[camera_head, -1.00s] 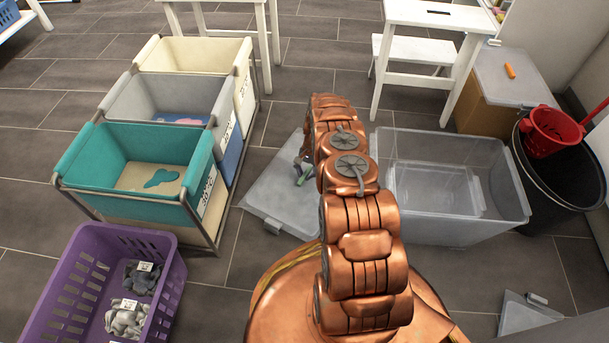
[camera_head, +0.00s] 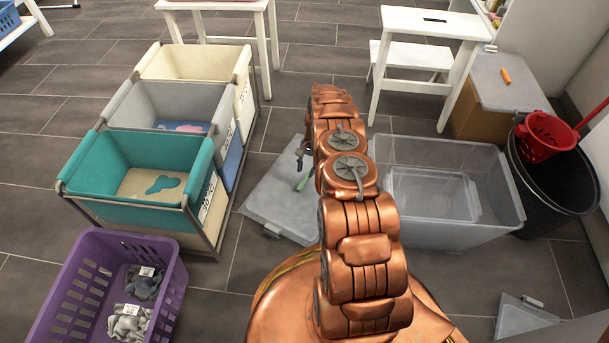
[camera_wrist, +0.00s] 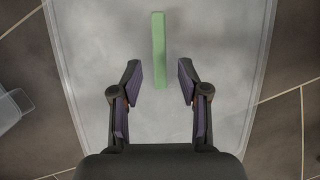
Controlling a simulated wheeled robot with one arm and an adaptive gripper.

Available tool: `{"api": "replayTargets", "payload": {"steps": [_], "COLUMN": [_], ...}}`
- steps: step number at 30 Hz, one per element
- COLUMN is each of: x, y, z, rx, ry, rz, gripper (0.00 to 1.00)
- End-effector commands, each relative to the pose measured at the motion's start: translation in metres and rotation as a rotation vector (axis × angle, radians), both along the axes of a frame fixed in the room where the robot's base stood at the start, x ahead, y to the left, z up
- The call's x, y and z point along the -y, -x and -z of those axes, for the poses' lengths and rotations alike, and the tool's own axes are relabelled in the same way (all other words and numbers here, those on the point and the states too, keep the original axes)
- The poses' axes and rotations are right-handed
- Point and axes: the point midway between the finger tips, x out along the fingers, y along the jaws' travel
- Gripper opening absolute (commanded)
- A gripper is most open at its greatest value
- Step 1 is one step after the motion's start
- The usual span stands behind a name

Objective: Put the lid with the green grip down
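The pale translucent lid (camera_head: 268,198) lies on the tiled floor left of my arm, partly hidden by it. In the wrist view the lid (camera_wrist: 95,40) fills most of the picture, with the green grip (camera_wrist: 158,48) upright in the middle. My gripper (camera_wrist: 159,75) is open above the lid. The near end of the grip lies between its fingertips in the picture, with a gap on both sides. In the head view only a little of my gripper (camera_head: 300,156) shows past my arm.
A clear open bin (camera_head: 490,205) stands right of my arm. A teal, grey and cream sorter (camera_head: 190,215) and a purple basket (camera_head: 65,285) stand left. Another lid with a grey grip (camera_head: 520,318) lies at lower right. A box lid with an orange grip (camera_head: 490,85) is behind.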

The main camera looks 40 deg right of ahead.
Motion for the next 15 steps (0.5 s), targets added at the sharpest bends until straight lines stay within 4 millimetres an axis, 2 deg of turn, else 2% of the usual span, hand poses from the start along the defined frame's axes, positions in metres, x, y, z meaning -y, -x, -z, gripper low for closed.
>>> {"api": "replayTargets", "payload": {"steps": [1,6,12,15], "x": [0.004,0.015,0.023,0.021], "y": [-0.003,-0.008,-0.013,-0.015], "z": [-0.014,-0.044,-0.065,-0.075], "rx": [0.003,0.001,0.003,0.004], "ry": [0.002,0.0,0.002,-0.001], "rz": [-0.001,0.0,-0.001,-0.011], "gripper": [0.43,0.43,0.43,0.43]}}
